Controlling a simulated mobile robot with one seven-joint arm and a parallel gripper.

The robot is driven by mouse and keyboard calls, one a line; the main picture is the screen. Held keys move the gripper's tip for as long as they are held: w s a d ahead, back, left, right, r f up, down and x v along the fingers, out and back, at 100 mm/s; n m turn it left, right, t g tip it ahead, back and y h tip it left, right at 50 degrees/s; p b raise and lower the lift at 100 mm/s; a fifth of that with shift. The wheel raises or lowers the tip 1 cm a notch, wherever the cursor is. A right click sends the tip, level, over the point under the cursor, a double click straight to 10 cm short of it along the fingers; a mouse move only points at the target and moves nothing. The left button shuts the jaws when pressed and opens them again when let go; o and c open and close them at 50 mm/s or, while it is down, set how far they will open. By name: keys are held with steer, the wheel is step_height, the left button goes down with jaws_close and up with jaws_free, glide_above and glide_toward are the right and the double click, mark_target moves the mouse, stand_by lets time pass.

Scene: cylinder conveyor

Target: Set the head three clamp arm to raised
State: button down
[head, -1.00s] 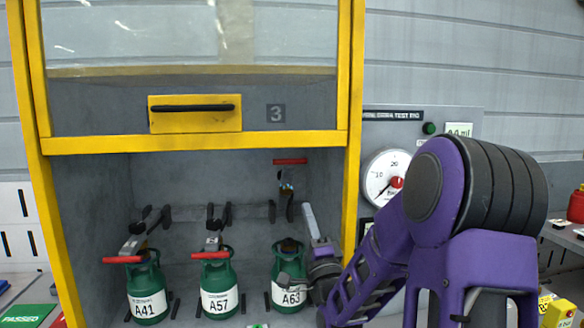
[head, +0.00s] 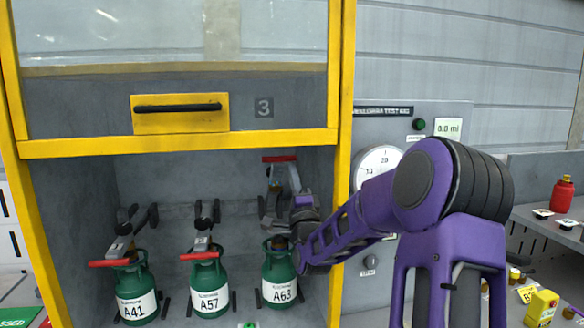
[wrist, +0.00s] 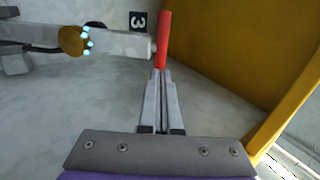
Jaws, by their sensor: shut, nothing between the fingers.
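The head three clamp arm stands upright at the back right of the yellow-framed bay, its red handle (head: 279,159) on top. In the wrist view, its grey bar (wrist: 120,45) runs in from the left to the red handle (wrist: 163,40). My gripper (head: 292,167) is shut and empty, its fingers pointing up at the handle. In the wrist view, my gripper's fingertips (wrist: 160,73) are at the handle's near end; I cannot tell whether they touch. Green cylinder A63 (head: 280,271) stands below, its top partly hidden by my arm.
Cylinders A41 (head: 136,297) and A57 (head: 208,290) stand to the left, their red-handled clamp arms down over them. A raised glass door with a yellow handle plate (head: 180,113) hangs above. The yellow right post (head: 341,160) stands close to my arm. A gauge panel (head: 430,121) is outside, right.

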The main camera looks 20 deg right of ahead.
steer(key=shift+w+d+r, duration=0.1)
steer(key=shift+w+r, duration=0.25)
steer(key=shift+w, duration=0.15)
